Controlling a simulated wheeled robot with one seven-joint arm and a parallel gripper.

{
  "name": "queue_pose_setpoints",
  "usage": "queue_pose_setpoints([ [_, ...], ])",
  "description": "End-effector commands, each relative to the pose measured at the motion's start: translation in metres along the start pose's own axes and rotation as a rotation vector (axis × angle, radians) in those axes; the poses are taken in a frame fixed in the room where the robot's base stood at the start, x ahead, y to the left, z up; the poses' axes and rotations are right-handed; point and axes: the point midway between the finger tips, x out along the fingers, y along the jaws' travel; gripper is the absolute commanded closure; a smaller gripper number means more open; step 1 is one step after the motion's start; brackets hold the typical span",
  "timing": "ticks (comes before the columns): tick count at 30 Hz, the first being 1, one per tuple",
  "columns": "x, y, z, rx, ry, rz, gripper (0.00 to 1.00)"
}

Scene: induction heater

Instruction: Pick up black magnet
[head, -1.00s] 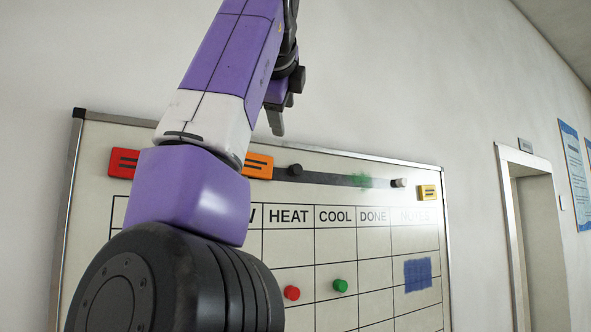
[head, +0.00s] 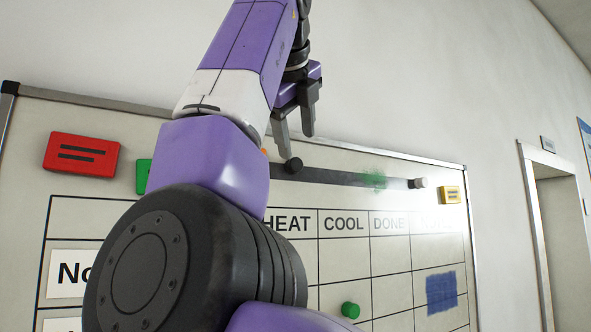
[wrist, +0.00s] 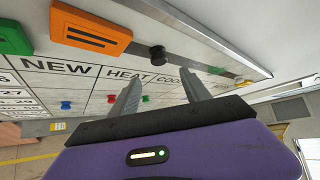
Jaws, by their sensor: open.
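The black magnet (head: 293,165) is a small round knob on the dark strip near the top of the whiteboard. In the wrist view the black magnet (wrist: 158,55) shows ahead of the fingers, between their lines. My gripper (head: 295,145) is open and empty, its fingers pointing down just above the magnet in the head view. In the wrist view my gripper (wrist: 163,92) shows both fingers apart with nothing between them. Whether a fingertip touches the magnet cannot be told, but a gap shows in the wrist view.
A doorway (head: 560,220) is at right. The wall above the board is clear.

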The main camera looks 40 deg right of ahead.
Motion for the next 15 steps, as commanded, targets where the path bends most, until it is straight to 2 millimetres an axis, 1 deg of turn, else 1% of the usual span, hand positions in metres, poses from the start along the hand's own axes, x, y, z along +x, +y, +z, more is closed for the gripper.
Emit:
queue_pose_setpoints([
  [3, 0.013, -0.001, 0.001, 0.0, 0.001, 0.001, 0.45],
  [11, 0.033, -0.002, 0.006, -0.001, 0.001, 0.001, 0.45],
  [15, 0.054, -0.002, 0.011, -0.001, 0.002, 0.001, 0.45],
])
